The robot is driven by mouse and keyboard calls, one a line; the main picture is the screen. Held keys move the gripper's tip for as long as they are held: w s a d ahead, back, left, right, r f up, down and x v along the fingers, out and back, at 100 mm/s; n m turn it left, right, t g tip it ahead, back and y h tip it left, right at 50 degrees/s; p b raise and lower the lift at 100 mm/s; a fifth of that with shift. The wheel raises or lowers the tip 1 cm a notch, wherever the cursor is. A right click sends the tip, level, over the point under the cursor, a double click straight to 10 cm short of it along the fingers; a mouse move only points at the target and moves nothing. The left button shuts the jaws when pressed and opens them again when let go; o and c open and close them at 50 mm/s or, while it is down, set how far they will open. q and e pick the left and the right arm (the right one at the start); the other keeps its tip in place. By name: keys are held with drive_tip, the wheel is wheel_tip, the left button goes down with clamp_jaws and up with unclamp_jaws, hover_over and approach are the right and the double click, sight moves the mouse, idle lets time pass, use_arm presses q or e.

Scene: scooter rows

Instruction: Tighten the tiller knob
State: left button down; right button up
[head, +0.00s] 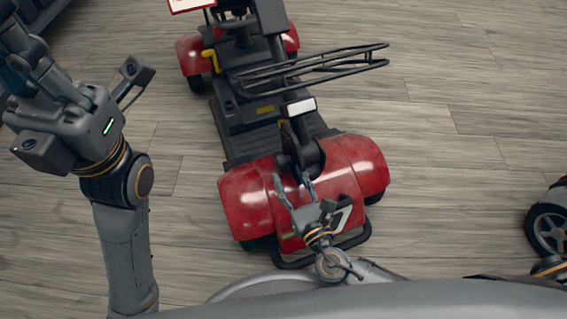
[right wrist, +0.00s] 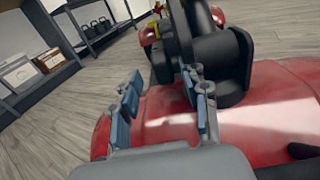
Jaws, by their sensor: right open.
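A red mobility scooter (head: 355,165) stands in front of me with its red front cover nearest. Its black tiller (head: 308,155) rises from this cover; in the right wrist view the dark tiller joint (right wrist: 225,65) is close, just beyond the fingers. I cannot pick out the tiller knob for certain against the black parts. My right gripper (head: 293,187) is open over the red cover, just short of the tiller base. In the right wrist view the right gripper (right wrist: 163,100) has its blue-padded fingers apart, with nothing between them. My left gripper (head: 28,62) is raised at the upper left, its fingers unclear.
A black wire basket (head: 310,68) sticks out to the right from the tiller. Another vehicle's wheel (head: 548,230) shows at the right edge. A shelf with boxes (right wrist: 55,60) stands at the left in the right wrist view.

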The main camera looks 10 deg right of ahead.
drive_tip(key=v, duration=0.6)
drive_tip(key=shift+w+a, duration=0.1)
